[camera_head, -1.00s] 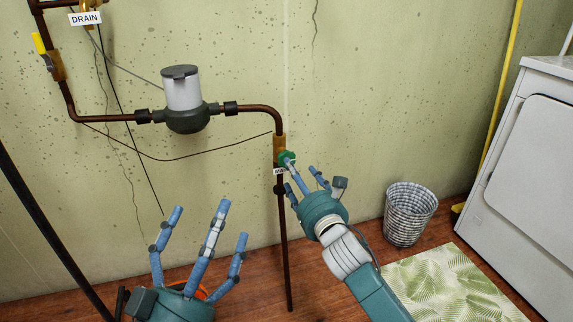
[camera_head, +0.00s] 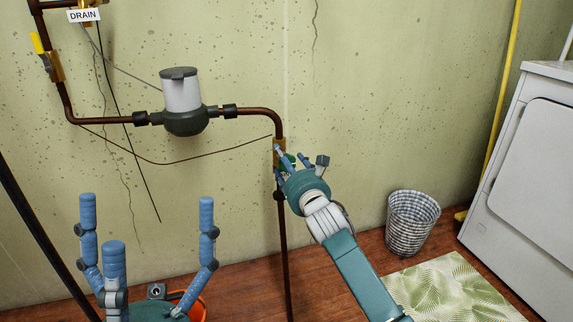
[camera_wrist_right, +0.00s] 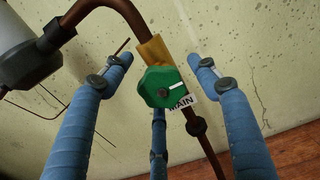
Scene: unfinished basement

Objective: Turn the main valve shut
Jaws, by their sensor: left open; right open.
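The main valve has a green knob (camera_wrist_right: 161,87) with a white mark, on a brass body (camera_wrist_right: 152,51) on the vertical copper pipe. A "MAIN" tag (camera_wrist_right: 181,102) hangs beside it. My right gripper (camera_wrist_right: 160,82) is open, its blue fingers spread around the knob with gaps showing on both sides. In the head view the right gripper (camera_head: 288,158) is at the valve and hides most of the knob. My left gripper (camera_head: 147,225) is open and empty at the lower left, fingers pointing up, away from the pipes.
A grey water meter (camera_head: 184,100) sits on the pipe left of the valve. A yellow-handled valve (camera_head: 42,48) and a "DRAIN" tag (camera_head: 84,15) are at upper left. A basket (camera_head: 411,222), a leafy mat (camera_head: 447,288) and a white appliance (camera_head: 530,170) stand right. An orange bucket (camera_head: 197,308) is partly hidden.

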